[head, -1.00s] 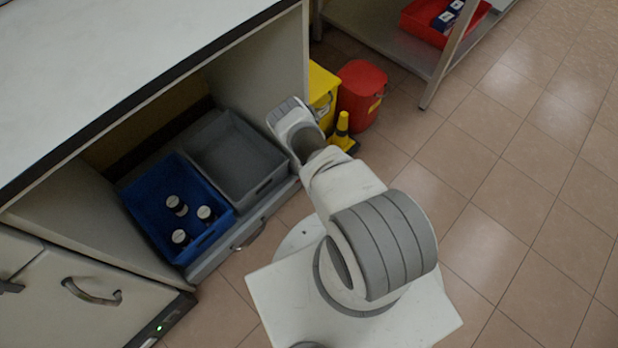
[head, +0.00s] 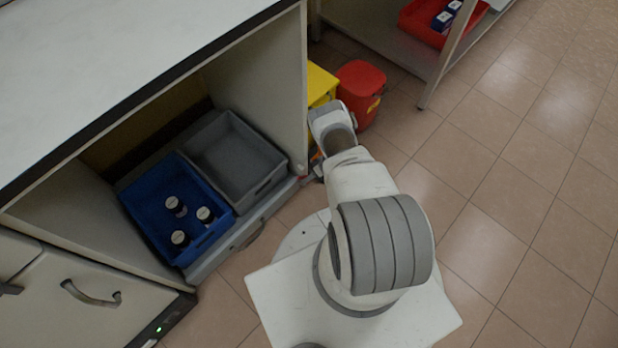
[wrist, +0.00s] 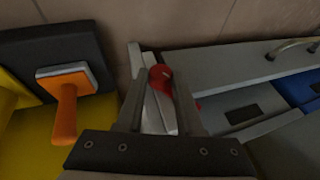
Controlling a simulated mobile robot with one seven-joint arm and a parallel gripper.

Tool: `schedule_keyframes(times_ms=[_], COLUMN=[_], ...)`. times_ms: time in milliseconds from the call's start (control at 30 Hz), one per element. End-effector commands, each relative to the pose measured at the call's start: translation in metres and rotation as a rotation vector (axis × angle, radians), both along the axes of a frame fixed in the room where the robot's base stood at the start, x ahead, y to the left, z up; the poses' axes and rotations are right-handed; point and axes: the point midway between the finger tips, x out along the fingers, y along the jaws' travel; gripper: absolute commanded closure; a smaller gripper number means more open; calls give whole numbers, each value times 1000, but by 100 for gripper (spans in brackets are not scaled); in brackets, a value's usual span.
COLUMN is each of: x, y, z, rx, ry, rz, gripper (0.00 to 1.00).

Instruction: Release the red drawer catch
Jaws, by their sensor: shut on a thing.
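The red drawer catch (wrist: 160,77) is a small round red knob at the near end of the drawer front in the wrist view. My gripper (wrist: 160,88) is shut on it, with one finger on each side. The low grey drawer (head: 222,256) is at the foot of the cabinet in the head view. Its front (wrist: 220,66) and metal handle also show in the wrist view.
A blue crate (head: 140,204) with dark bottles and a grey crate (head: 262,187) sit on the drawer. A yellow bin (head: 321,82) and a red bin (head: 360,90) stand beside the cabinet. An orange handle (wrist: 66,118) is close left of my gripper. Floor at right is clear.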

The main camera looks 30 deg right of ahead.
Motion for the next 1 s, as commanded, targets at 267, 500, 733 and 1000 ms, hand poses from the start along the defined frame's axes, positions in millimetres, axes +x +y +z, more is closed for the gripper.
schedule_keyframes(times_ms=[267,500,733,1000], x=[5,5,5,3], y=[0,0,0,-1], z=[2,2,2,1], rx=[62,64,63,61], ry=[18,19,18,22], rz=[0,0,0,0], gripper=[100,100,34,34])
